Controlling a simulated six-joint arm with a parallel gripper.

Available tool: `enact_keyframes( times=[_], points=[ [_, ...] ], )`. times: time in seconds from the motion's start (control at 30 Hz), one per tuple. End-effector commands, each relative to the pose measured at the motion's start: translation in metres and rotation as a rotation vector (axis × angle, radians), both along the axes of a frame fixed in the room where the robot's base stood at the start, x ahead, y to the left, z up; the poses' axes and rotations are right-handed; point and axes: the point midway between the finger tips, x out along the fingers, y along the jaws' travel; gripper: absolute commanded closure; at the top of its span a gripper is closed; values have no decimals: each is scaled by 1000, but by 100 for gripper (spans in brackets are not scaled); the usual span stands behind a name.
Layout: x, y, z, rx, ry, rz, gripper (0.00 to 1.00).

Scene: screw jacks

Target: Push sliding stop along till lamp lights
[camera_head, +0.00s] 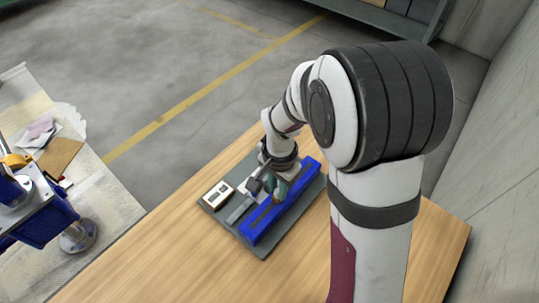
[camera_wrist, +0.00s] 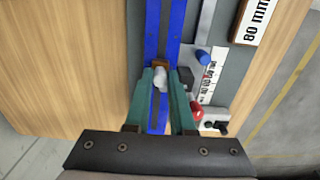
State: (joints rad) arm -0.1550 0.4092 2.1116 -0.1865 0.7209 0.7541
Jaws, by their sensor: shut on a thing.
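A long blue rail (camera_wrist: 164,30) with a dark slot runs up the wrist view; it also shows in the head view (camera_head: 297,194). A small brown block with a pale rounded knob, seemingly the sliding stop (camera_wrist: 160,77), sits on the rail. My gripper (camera_wrist: 163,84) has its teal fingers on either side of the knob and is shut on it. In the head view the stop is hidden by my gripper (camera_head: 279,192). A red round part (camera_wrist: 197,110) lies right of the fingers; I cannot tell whether it is the lamp or whether it is lit.
A scale strip (camera_wrist: 207,83) and a blue peg (camera_wrist: 203,57) lie right of the rail. A grey baseboard (camera_head: 263,248) on the wooden table (camera_head: 180,255) carries everything. Another cluttered bench stands at left.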

Motion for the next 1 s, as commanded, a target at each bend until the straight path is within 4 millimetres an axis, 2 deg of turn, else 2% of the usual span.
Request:
enact_keyframes(
  times=[0.77, 0.8, 0.87, 1.0],
  points=[
    [3, -2, 1, 1, -2, 0, 100],
    [3, -2, 1, 1, -2, 0, 73],
    [3, -2, 0, 1, -2, 0, 62],
    [3, -2, 0, 0, -1, 0, 60]
  ],
)
